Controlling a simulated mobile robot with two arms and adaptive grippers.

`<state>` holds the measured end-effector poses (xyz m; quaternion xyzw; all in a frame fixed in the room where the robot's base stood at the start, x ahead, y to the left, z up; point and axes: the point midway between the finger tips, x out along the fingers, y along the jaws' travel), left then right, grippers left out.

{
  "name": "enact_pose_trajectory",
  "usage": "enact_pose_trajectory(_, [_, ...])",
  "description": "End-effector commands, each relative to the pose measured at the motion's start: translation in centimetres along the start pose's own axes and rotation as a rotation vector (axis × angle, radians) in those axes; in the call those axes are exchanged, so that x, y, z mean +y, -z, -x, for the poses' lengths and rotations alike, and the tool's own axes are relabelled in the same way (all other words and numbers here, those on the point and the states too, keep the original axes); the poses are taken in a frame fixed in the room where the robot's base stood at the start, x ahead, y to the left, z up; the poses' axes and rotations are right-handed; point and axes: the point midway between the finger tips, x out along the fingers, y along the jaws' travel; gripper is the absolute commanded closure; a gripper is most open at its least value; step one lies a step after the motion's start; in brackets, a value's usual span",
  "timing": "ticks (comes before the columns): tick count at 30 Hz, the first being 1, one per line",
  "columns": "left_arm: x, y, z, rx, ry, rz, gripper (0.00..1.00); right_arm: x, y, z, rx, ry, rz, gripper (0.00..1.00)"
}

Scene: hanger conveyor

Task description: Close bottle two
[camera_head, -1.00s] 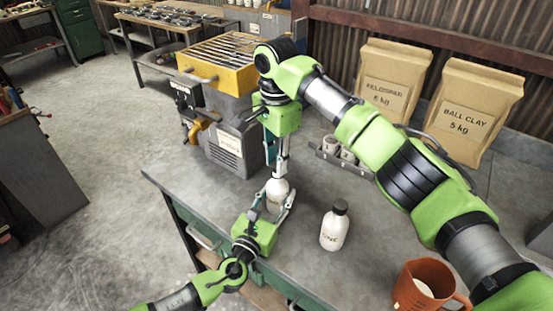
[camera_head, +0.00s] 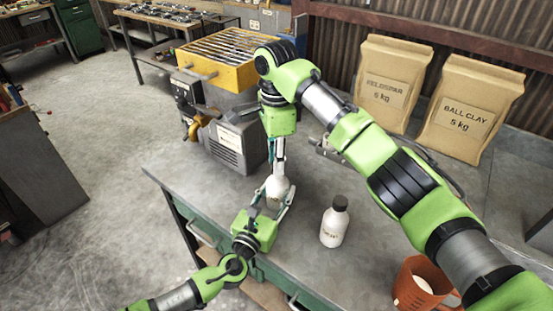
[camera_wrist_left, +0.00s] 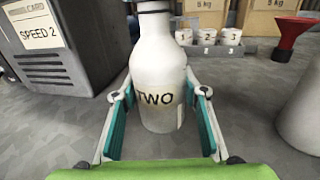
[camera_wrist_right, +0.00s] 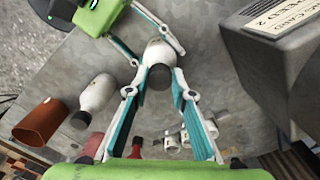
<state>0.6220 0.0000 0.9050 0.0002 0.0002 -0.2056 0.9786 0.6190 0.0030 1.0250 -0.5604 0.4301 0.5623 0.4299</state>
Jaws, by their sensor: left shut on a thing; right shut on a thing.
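Bottle two (camera_wrist_left: 160,75) is a white bottle marked TWO, upright on the bench between the fingers of my left gripper (camera_wrist_left: 160,112). In the head view bottle two (camera_head: 277,186) stands near the bench's front edge, with my left gripper (camera_head: 271,203) shut around its body from the front. My right gripper (camera_head: 279,168) points down from above and is shut on the dark cap (camera_wrist_right: 158,77) at the bottle's top. The cap shows between the right fingers in the right wrist view. Whether it is fully seated on the neck cannot be told.
A second white bottle with a dark cap (camera_head: 334,224) stands right of bottle two. An orange-brown mug (camera_head: 418,286) is at the lower right. A grey machine (camera_head: 238,142) is at the left. Numbered cups (camera_wrist_left: 207,38) and a red funnel (camera_wrist_left: 291,32) stand behind.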

Motion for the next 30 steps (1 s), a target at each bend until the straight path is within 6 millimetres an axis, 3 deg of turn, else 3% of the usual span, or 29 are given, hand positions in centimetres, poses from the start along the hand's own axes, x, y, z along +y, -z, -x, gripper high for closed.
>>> enact_pose_trajectory(9, [-0.02, 0.07, 0.03, 0.001, 0.001, 0.0, 1.0, -0.22, -0.15, -0.01, -0.006, -0.001, -0.728, 0.85])
enact_pose_trajectory(13, [-0.03, 0.08, 0.03, 0.002, 0.001, 0.0, 1.0, -0.28, -0.02, -0.03, -0.005, 0.0, -0.944, 0.85])
enact_pose_trajectory(18, [-0.04, 0.08, 0.03, 0.002, 0.001, 0.0, 1.0, -0.32, 0.1, 0.01, -0.003, 0.002, -1.057, 0.85])
enact_pose_trajectory(26, [-0.06, 0.09, 0.04, 0.002, 0.001, 0.0, 1.0, -0.33, 0.15, 0.02, -0.002, 0.002, -1.06, 0.85])
enact_pose_trajectory(27, [-0.06, 0.09, 0.04, 0.002, 0.001, 0.0, 1.0, -0.33, 0.15, 0.02, -0.002, 0.002, -1.06, 0.7])
enact_pose_trajectory(28, [-0.06, 0.1, 0.04, 0.002, 0.001, 0.0, 1.0, -0.33, 0.15, 0.02, -0.002, 0.002, -1.059, 0.62])
enact_pose_trajectory(30, [-0.06, 0.1, 0.04, 0.002, 0.001, 0.0, 1.0, -0.32, 0.15, 0.01, -0.002, 0.002, -1.059, 0.61])
